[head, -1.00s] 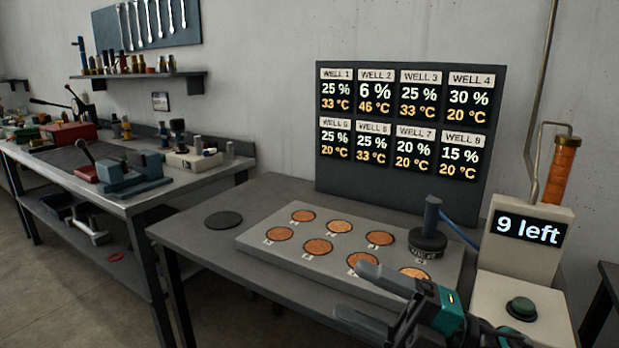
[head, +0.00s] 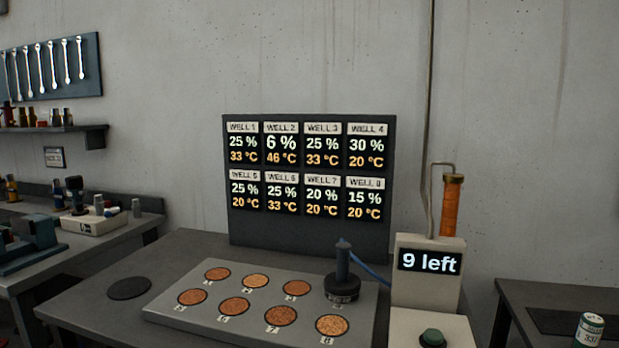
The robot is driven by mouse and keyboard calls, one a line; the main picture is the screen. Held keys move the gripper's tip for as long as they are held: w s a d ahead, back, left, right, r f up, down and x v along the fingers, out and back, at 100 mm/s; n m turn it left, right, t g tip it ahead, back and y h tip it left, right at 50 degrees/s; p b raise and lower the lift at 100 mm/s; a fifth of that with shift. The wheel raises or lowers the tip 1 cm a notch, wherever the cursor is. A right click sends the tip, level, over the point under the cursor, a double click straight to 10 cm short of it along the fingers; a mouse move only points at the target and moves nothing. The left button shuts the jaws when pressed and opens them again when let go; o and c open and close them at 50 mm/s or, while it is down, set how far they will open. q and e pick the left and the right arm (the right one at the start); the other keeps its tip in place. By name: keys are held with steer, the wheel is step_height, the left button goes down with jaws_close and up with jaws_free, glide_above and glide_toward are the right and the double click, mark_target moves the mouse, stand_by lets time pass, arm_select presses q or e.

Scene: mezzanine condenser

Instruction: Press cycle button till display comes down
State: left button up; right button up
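The cycle button (head: 432,338) is a dark green round push button on top of the cream control box (head: 408,324), low in the head view. The box's display (head: 429,261) reads "9 left". A dark panel (head: 309,238) behind the table shows eight well readings: well 2 reads 6 % and 46 °C, well 4 reads 30 %, well 8 reads 15 %. The well plate (head: 170,314) holds several copper-coloured discs. A black puck with an upright handle (head: 342,288) stands on the plate over its back right well position. Neither gripper is in view.
A dark round disc (head: 129,288) lies on the table (head: 190,247) left of the plate. An orange cylinder (head: 451,206) stands behind the control box. A second table with a can (head: 589,328) is at right. A tool bench is at left.

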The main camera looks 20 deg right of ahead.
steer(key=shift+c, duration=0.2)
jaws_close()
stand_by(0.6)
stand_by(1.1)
